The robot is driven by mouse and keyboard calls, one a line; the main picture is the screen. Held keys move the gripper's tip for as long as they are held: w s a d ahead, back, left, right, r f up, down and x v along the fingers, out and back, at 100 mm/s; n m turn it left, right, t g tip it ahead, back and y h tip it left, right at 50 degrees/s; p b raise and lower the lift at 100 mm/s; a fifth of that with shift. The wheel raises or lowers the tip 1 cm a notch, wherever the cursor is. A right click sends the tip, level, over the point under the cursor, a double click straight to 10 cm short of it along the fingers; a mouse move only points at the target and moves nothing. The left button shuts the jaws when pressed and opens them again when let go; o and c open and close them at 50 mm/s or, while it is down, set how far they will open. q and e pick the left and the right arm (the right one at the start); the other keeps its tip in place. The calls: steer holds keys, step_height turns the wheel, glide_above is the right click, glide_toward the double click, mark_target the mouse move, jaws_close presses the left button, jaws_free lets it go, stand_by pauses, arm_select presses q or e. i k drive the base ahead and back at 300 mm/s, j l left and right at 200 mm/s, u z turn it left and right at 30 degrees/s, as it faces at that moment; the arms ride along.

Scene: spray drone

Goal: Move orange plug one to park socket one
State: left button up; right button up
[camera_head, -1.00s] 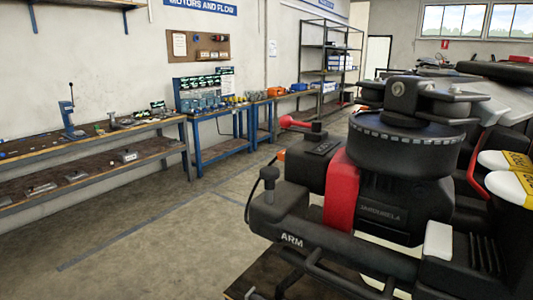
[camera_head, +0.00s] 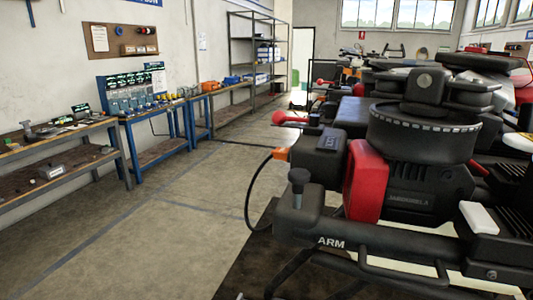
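An orange plug (camera_head: 281,154) sits at the left side of a black box (camera_head: 318,155) on the drone. A black cable (camera_head: 250,195) loops down to the left of the plug. I cannot read a number on the plug, so I cannot tell if it is plug one. I cannot make out a park socket. The drone's black motor (camera_head: 420,150) with a red band stands right of the box, above a bar (camera_head: 400,245) marked ARM. Neither of my grippers is in view.
Workbenches (camera_head: 75,170) with tools and small parts line the left wall. A metal shelf (camera_head: 255,55) stands at the back. Bare concrete floor (camera_head: 150,230) lies open between the benches and the drone. A dark mat or platform (camera_head: 255,265) lies beneath the drone.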

mark_target(281, 153)
steer(key=i+j+z, duration=0.75)
steer(key=j+z, duration=0.25)
steer(key=j, duration=0.2)
